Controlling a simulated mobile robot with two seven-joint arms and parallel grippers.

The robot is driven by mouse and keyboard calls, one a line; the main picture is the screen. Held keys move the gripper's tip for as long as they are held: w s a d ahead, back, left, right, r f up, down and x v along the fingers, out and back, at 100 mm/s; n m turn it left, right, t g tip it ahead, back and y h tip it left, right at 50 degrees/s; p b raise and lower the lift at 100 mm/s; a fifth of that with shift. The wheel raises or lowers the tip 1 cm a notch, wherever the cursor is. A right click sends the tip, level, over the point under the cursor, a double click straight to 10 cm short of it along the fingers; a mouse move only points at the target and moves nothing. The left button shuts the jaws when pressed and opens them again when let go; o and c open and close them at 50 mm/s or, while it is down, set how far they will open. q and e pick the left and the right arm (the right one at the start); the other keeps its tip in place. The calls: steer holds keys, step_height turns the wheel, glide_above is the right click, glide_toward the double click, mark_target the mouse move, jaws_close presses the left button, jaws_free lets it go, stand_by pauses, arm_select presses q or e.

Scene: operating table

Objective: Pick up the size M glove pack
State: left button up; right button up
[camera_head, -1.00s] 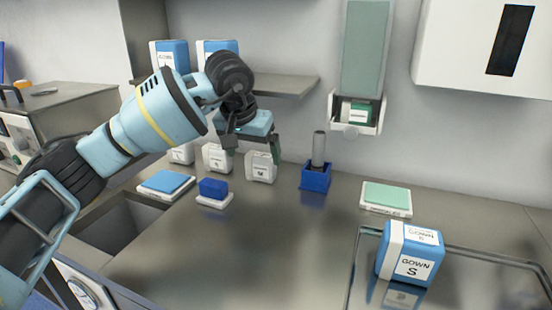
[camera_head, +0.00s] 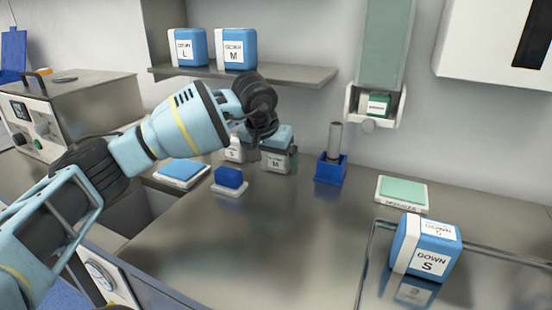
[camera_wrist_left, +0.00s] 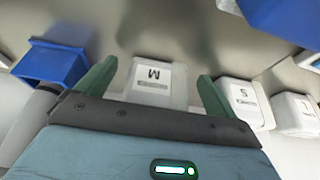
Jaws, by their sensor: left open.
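The size M glove pack (camera_head: 276,162) is a white pack marked "M", standing upright at the back of the steel counter. It also shows in the left wrist view (camera_wrist_left: 152,78), between the two green fingers. My left gripper (camera_head: 274,152) is open, with one finger on each side of the M pack and a visible gap to it in the wrist view (camera_wrist_left: 155,82). The gripper body hides the pack's upper part in the head view. The size S pack (camera_head: 234,152) stands just left of it, partly hidden; it shows right of the fingers in the wrist view (camera_wrist_left: 243,100). My right gripper is not in view.
A blue holder (camera_head: 331,170) with a grey cylinder stands right of the M pack. A shelf (camera_head: 285,75) with gown packs is above. A gown S pack (camera_head: 427,246) sits on the right tray. The counter's middle is clear.

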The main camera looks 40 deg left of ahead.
arm_select(q)
steer(key=shift+w+f, duration=0.15)
steer(key=shift+f, duration=0.25)
steer(key=c, duration=1.1)
steer(key=shift+o, duration=0.2)
steer(key=shift+r, duration=0.1)
steer(key=shift+s+r, duration=0.35)
steer(key=s+d+r, duration=0.3)
steer(key=s+r, duration=0.4)
steer(key=s, duration=0.6)
